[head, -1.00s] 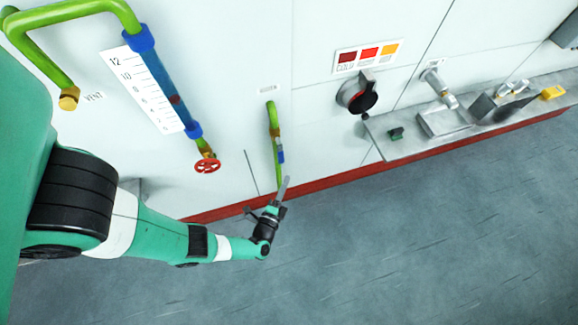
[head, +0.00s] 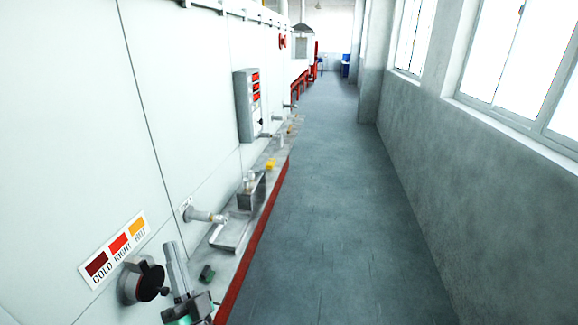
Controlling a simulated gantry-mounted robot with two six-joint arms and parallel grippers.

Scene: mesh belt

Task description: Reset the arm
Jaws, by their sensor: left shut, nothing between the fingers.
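My left gripper (head: 174,254) shows at the bottom left of the head view. Its grey fingers point up and are shut with nothing between them. The green end of my arm shows just below, cut off by the frame's bottom edge. The gripper appears just right of a black and grey rotary knob (head: 139,282) on the white wall. I cannot tell whether they touch. My right gripper is not in view.
A COLD/RIGHT/HOT label (head: 115,247) is above the knob. A control box (head: 249,105) hangs further along. The grey corridor floor (head: 335,220) is clear.

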